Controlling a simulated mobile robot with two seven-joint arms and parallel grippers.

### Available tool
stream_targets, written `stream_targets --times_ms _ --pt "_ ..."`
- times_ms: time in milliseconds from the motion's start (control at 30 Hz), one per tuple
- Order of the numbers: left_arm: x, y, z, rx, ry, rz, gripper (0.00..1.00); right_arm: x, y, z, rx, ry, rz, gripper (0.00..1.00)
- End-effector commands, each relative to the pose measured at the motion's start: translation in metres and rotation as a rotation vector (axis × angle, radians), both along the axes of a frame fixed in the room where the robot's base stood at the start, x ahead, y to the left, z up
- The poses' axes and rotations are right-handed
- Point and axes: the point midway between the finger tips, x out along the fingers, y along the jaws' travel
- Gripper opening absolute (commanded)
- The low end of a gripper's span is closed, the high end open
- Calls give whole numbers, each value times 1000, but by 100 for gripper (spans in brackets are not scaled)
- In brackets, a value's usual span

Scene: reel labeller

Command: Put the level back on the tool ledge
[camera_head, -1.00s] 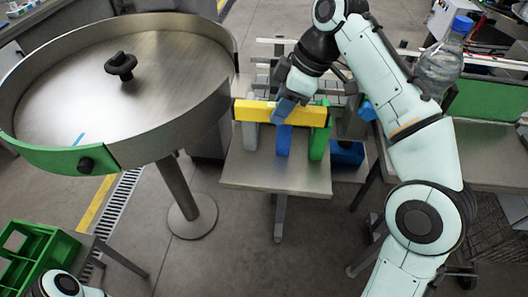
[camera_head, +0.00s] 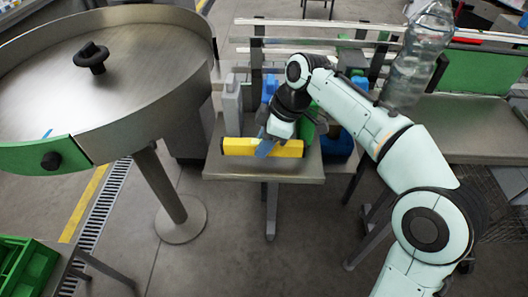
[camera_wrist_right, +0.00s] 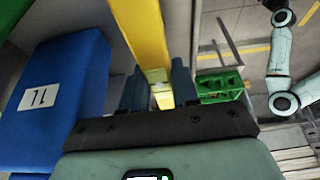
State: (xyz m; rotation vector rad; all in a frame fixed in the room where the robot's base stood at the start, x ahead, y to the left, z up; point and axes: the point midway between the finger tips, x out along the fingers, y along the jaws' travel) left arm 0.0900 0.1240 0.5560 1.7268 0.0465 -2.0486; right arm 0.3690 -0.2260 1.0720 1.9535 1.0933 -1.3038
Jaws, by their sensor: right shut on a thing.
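The level is a yellow bar (camera_head: 236,146), lying across the front part of the metal tool ledge (camera_head: 222,170) in the head view. My right gripper (camera_head: 265,148) is shut on the level near its middle, from above. In the right wrist view the level (camera_wrist_right: 143,35) runs up from between the two dark blue fingers (camera_wrist_right: 160,92). Whether the level touches the ledge or hangs just above it I cannot tell. My left gripper is out of view.
Behind the level stand a grey container (camera_head: 231,105) and a green one (camera_head: 309,125), partly hidden by my arm. A blue container (camera_wrist_right: 62,90) is close in the wrist view. A round steel table (camera_head: 130,80) is at left, a clear bottle (camera_head: 412,60) at right.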

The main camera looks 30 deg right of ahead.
Motion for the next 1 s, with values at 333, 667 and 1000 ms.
stream_targets --times_ms 333,667,1000 --pt "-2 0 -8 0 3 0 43 0 0 -30 1 0 -1 0" --pt "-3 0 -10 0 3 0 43 0 0 -33 0 2 -1 49" --pt "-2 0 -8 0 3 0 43 0 0 -31 0 2 -1 55"
